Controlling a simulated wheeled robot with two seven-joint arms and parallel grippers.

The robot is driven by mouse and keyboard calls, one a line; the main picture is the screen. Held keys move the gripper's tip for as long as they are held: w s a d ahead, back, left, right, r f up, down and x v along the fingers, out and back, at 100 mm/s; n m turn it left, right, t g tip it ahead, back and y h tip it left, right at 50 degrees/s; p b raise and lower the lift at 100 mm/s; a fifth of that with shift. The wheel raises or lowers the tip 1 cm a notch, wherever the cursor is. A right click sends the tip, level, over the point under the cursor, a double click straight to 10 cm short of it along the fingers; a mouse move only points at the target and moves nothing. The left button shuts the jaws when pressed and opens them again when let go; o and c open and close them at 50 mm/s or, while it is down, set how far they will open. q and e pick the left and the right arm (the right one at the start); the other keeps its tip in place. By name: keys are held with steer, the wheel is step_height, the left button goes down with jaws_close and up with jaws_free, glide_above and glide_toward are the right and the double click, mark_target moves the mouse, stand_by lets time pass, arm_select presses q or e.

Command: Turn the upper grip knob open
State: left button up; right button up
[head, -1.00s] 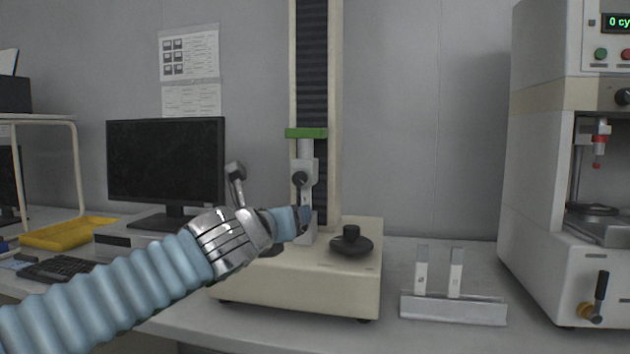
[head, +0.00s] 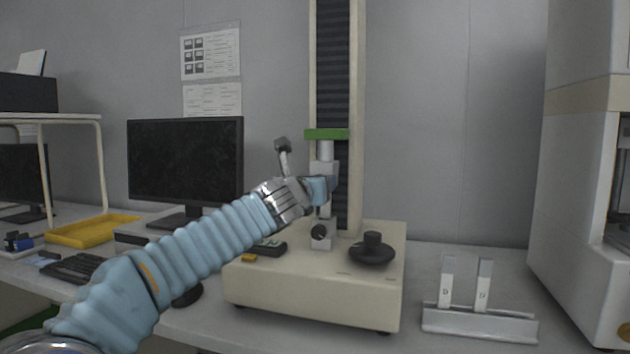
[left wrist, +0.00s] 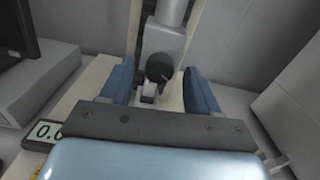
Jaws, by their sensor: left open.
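The test machine has an upper grip (head: 322,168) hanging below a green crosshead (head: 326,134). In the head view my left gripper (head: 325,188) is in front of the upper grip and hides its knob. The left wrist view shows the dark round upper knob (left wrist: 158,68) on the grey grip body, between my two blue fingers (left wrist: 159,72). The fingers are open, with a gap on each side of the knob. The lower grip's knob (head: 320,232) shows below my gripper. My right gripper is not in view.
The machine's cream base (head: 315,300) carries a black handwheel (head: 373,250). A holder with two upright specimens (head: 480,322) stands to its right. A monitor (head: 185,160) stands on the left, beyond my arm. A tall cabinet machine (head: 580,200) is at the right.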

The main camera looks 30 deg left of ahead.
arm_select(q)
steer(key=shift+w+a, duration=0.1)
steer(key=shift+w, duration=0.15)
steer(key=c, duration=1)
steer(key=shift+c, duration=0.2)
